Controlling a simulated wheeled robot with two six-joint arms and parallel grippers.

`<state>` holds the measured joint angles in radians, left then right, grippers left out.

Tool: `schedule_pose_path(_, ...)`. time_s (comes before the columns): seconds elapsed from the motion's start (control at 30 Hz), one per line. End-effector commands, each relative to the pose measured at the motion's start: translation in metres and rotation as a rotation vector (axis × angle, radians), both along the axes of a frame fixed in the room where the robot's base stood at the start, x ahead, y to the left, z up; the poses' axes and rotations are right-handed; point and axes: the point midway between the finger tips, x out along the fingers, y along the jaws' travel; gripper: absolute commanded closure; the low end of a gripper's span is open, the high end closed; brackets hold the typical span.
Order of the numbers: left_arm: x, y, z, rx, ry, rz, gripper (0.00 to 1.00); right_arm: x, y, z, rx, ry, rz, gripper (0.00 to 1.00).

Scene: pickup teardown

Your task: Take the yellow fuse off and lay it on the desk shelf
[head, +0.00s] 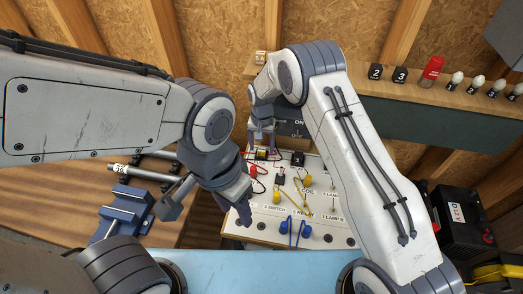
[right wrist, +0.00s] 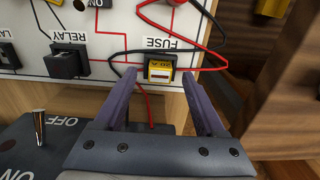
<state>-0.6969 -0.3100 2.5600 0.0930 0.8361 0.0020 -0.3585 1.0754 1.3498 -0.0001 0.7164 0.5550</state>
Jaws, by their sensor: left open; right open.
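The yellow fuse (right wrist: 159,73) sits in its black holder on the white board, under the FUSE label in the right wrist view. In the head view it is small and partly hidden below my right gripper (head: 262,136). My right gripper is open, and in the right wrist view its two purple fingers (right wrist: 160,79) point at the fuse, one on each side; I cannot tell whether they touch it. My left gripper (head: 208,212) is open and empty in front of the board's left side. A wooden shelf (head: 425,94) runs along the back wall.
The white board (head: 262,224) carries wires, switches and blue plugs. Numbered blocks, a red cylinder (head: 433,70) and several bulbs stand on the shelf's right part. A blue vise (head: 124,211) is at left. Red and black wires (right wrist: 215,45) loop around the fuse holder.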

Motion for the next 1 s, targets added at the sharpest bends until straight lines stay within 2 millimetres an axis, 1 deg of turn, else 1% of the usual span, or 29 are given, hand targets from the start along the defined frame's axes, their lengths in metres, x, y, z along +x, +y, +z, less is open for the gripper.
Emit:
schedule_pose_path(0.03,0.0,0.0,0.003,0.0,0.0,0.0,0.5,0.0,0.0,-0.004,-0.001,0.001,0.0,0.28)
schedule_pose_path(0.1,0.0,0.0,0.004,0.0,0.0,0.0,0.5,-0.001,0.0,-0.008,-0.001,0.001,0.0,0.28)
schedule_pose_path(0.33,0.0,0.0,0.003,0.0,0.0,0.0,0.5,0.0,0.0,-0.01,0.0,0.0,0.0,0.28)
schedule_pose_path(0.37,0.0,0.0,0.003,0.0,0.0,0.0,0.5,0.0,0.0,-0.01,0.0,0.0,0.0,0.39)
schedule_pose_path(0.4,0.0,0.0,0.003,0.0,0.0,0.0,0.5,0.0,0.0,-0.01,0.0,0.0,0.0,0.54)
schedule_pose_path(0.47,0.0,0.0,0.003,0.0,0.0,0.0,0.5,0.0,0.0,-0.01,0.0,0.0,0.0,0.77)
schedule_pose_path(0.5,0.0,0.0,0.003,0.0,0.0,0.0,0.5,0.0,0.0,-0.009,0.0,0.0,0.0,0.93)
schedule_pose_path(0.53,0.0,0.0,0.003,0.0,0.0,0.0,0.5,0.0,0.0,-0.009,0.0,0.0,0.0,1.0)
schedule_pose_path(0.83,0.0,0.0,0.002,0.0,0.0,0.0,0.5,0.0,0.0,-0.009,0.0,0.0,0.0,1.0)
schedule_pose_path(1.0,0.0,0.0,-0.003,0.0,0.0,0.0,0.5,0.001,0.0,0.0,0.001,-0.004,0.0,1.0)
